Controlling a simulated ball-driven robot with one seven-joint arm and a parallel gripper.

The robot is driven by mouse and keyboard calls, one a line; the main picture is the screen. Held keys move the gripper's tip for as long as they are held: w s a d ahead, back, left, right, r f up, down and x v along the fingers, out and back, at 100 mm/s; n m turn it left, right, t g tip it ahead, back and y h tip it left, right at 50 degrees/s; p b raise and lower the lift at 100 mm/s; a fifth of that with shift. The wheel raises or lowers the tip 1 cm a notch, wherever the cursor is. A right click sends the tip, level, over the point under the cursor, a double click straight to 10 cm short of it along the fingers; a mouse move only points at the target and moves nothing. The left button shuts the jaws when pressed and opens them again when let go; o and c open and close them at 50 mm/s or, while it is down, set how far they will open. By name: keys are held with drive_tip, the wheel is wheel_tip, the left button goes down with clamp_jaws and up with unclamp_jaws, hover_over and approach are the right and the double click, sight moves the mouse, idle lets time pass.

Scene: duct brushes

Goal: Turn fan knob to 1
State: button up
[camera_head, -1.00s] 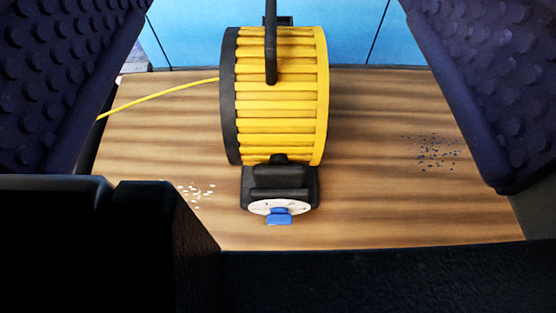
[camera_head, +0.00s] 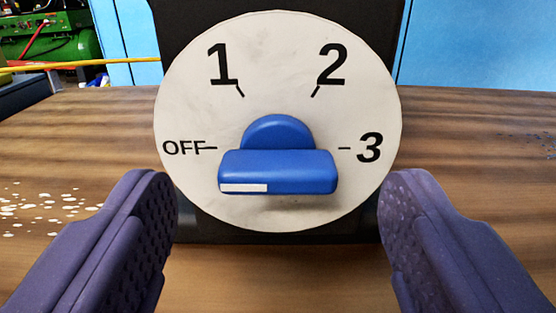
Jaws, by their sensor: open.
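The fan's blue knob (camera_head: 280,172) sits in the middle of a round white dial (camera_head: 200,110) marked OFF, 1, 2 and 3. The knob's bar lies level, and its white mark is at the left end, on the OFF side. The 1 is at the upper left of the dial. My gripper (camera_head: 278,210) is open, with one purple, bumpy finger at the lower left and one at the lower right. The knob lies between and beyond the fingertips, and neither finger appears to touch it. The fan's yellow drum is out of view now.
The dial is on a dark housing (camera_head: 180,25) standing on a wooden surface (camera_head: 70,130). White specks (camera_head: 35,210) lie at the left. A yellow cable (camera_head: 80,64) runs behind at the upper left, near green equipment (camera_head: 60,35). The wood at right looks mostly clear.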

drive_tip(key=shift+w, duration=1.05)
drive_tip(key=c, duration=1.1)
drive_tip(key=shift+o, duration=0.2)
drive_tip(key=shift+m, duration=0.4)
drive_tip(key=m, duration=0.5)
drive_tip(key=shift+d+m, duration=0.2)
drive_tip(key=shift+m, duration=0.1)
drive_tip(key=m, duration=0.5)
drive_tip(key=shift+f, duration=0.15)
drive_tip(key=shift+m, duration=0.3)
drive_tip(key=shift+s, duration=0.1)
drive_tip(key=o, duration=1.1)
drive_tip(key=shift+c, duration=0.2)
